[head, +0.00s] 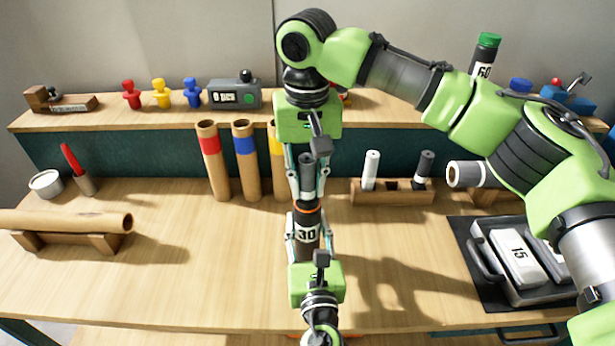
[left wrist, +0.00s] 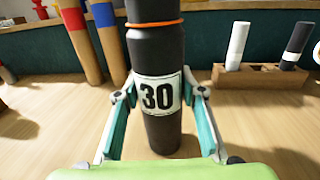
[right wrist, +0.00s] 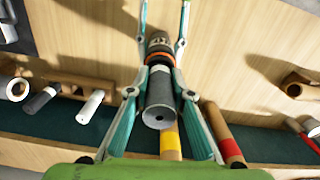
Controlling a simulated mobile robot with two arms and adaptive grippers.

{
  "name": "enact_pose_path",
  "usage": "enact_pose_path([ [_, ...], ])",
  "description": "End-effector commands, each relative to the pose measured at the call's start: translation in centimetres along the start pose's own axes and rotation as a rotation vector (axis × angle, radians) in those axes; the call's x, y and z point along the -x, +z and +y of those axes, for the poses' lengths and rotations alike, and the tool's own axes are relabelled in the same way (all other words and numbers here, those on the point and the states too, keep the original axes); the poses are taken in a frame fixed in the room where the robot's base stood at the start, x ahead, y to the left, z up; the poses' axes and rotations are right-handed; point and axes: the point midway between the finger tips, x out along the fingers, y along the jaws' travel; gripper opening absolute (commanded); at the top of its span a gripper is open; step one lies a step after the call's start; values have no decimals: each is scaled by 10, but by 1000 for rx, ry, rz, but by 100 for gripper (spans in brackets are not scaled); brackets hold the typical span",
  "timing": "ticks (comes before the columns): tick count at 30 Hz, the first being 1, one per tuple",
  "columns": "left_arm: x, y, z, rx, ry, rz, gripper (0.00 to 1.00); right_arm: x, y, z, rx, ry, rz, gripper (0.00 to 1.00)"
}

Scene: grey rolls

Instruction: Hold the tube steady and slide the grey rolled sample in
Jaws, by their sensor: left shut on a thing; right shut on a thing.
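The dark tube (head: 306,250) with a white "30" label and an orange ring at its mouth stands upright on the bench. It also shows in the left wrist view (left wrist: 160,128). My left gripper (head: 306,238) is shut around its sides near the label. The grey roll (head: 307,178) is upright, in line above the tube, its lower end at the orange mouth. How deep it sits inside is hidden. My right gripper (head: 308,190) comes from above and is shut on the roll. The roll's end with a small hole faces the right wrist camera (right wrist: 160,108).
Cardboard tubes with red (head: 213,160), blue (head: 245,160) and yellow bands stand behind, left of the grippers. A wooden rack (head: 392,193) with a white and a dark roll stands to the right. A tray (head: 480,228) lies far right. The bench front-left is clear.

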Motion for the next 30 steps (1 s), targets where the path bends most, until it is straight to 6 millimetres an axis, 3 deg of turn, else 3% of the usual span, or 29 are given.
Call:
enact_pose_path([
  [7, 0, 0, 0, 0, 0, 0, 14, 0, 0, 0, 0, 0, 0, 0],
  [8, 0, 0, 0, 0, 0, 0, 14, 0, 0, 0, 0, 0, 0, 29],
  [9, 0, 0, 0, 0, 0, 0, 14, 0, 0, 0, 0, 0, 0, 39],
  [10, 0, 0, 0, 0, 0, 0, 14, 0, 0, 0, 0, 0, 0, 40],
  [22, 0, 0, 0, 0, 0, 0, 14, 5, 0, 0, -1, 0, 1, 40],
  [26, 0, 0, 0, 0, 0, 0, 14, 23, 0, -1, 0, -2, 2, 40],
  [30, 0, 0, 0, 0, 0, 0, 14, 54, -1, -1, -1, -2, 3, 40],
])
